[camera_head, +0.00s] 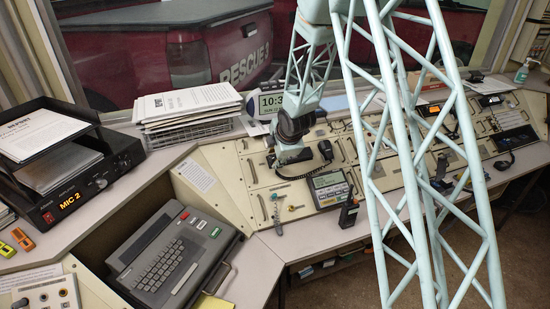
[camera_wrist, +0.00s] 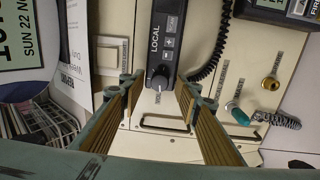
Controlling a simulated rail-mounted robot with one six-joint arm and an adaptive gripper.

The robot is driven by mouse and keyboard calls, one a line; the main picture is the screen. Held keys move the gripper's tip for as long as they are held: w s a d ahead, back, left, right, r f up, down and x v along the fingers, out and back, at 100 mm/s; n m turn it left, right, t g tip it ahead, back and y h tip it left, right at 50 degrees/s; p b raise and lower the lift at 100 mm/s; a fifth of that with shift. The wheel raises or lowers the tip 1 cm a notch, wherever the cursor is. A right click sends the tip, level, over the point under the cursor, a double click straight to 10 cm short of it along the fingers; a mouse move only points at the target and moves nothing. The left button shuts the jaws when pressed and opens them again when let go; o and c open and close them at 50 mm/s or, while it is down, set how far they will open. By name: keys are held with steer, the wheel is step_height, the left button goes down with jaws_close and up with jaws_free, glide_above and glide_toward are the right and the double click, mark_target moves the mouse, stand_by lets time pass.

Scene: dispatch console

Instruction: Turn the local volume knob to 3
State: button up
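In the wrist view, a narrow black unit labelled LOCAL (camera_wrist: 166,42) carries a small round dark knob (camera_wrist: 160,74) at its lower end. Small lettering by the knob is too fine to read, and I cannot tell which number it points at. My gripper (camera_wrist: 157,90) is open, with one finger left of the knob and one right of it. Both fingers appear apart from the knob. In the head view my gripper (camera_head: 290,157) is low over the middle of the console; the knob is hidden there.
Close by are a metal pull handle (camera_wrist: 164,124), a coiled black cord (camera_wrist: 208,55), a brass key lock (camera_wrist: 270,83) and a teal-tipped toggle (camera_wrist: 238,114).

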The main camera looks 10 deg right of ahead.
steer(key=shift+c, duration=0.7)
steer(key=c, duration=0.7)
steer(key=shift+m, duration=0.4)
steer(key=m+b, duration=0.1)
steer(key=m, duration=0.7)
steer(key=shift+w+r+m+h, duration=0.1)
steer(key=shift+m+h, duration=0.2)
steer(key=m+p, duration=0.1)
steer(key=m, duration=0.4)
steer(key=shift+r+g+p, duration=0.1)
steer(key=shift+g+p, duration=0.2)
steer(key=shift+p, duration=0.1)
steer(key=shift+m+p, duration=1.5)
steer(key=shift+m, duration=0.7)
